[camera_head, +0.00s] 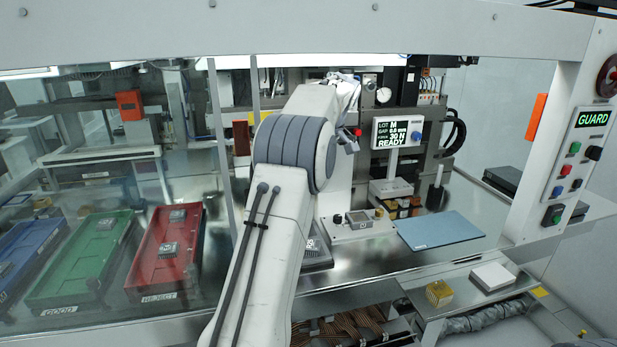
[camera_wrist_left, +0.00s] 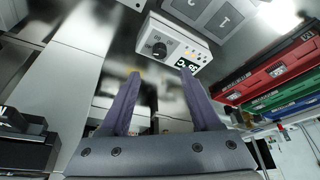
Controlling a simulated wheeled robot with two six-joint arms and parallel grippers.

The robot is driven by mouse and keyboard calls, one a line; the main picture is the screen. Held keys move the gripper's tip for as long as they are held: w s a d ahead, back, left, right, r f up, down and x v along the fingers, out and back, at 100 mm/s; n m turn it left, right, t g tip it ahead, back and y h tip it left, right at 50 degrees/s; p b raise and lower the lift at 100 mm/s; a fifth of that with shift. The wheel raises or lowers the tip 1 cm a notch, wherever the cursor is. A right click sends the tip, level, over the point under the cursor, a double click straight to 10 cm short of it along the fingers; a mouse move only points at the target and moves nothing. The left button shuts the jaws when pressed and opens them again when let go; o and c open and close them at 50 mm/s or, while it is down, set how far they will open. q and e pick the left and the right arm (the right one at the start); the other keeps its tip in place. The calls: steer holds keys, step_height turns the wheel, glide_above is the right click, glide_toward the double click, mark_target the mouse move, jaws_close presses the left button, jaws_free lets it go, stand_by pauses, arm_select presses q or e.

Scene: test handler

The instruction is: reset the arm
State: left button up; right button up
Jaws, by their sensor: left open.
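My left arm (camera_head: 270,230) rises from the bottom middle of the head view and bends at a large grey-banded joint. Its gripper (camera_head: 347,80) is small and partly hidden at the far end, in front of the machine. In the left wrist view the left gripper (camera_wrist_left: 160,73) has its two purple-grey fingers well apart, with nothing between them. A white control box (camera_wrist_left: 172,48) with a black knob and small display shows beyond the fingertips. My right gripper is in neither view.
Blue (camera_head: 28,250), green (camera_head: 85,258) and red (camera_head: 170,250) trays stand at left; the red one is labelled REJECT. A READY display (camera_head: 398,132), a blue mat (camera_head: 440,230) and a white GUARD post (camera_head: 560,150) are at right. A beam (camera_head: 300,30) crosses overhead.

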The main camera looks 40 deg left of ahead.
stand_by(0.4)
arm_select(q)
steer(key=s+d+f+m+t+h+b, duration=0.15)
steer(key=d+m, duration=0.45)
steer(key=d, duration=1)
steer(key=s+d+f+m+h, duration=0.1)
steer(key=s+d+f+m, duration=0.1)
steer(key=s+d+m, duration=0.45)
steer(key=s+d+f+m+h, duration=0.15)
steer(key=s+d, duration=0.25)
steer(key=d, duration=0.5)
steer(key=s+d+f+m, duration=0.2)
steer(key=s+f+m, duration=0.1)
steer(key=s, duration=0.5)
steer(key=s+d+f+m+g+h+b, duration=0.1)
steer(key=s+f+m, duration=0.3)
steer(key=s, duration=0.4)
steer(key=s+d+f+m+g+b, duration=0.1)
steer(key=s+d+f+m, duration=0.2)
steer(key=s, duration=0.4)
steer(key=shift+s+d+f+h, duration=0.3)
steer(key=shift+s+d+f, duration=0.1)
steer(key=shift+d, duration=0.15)
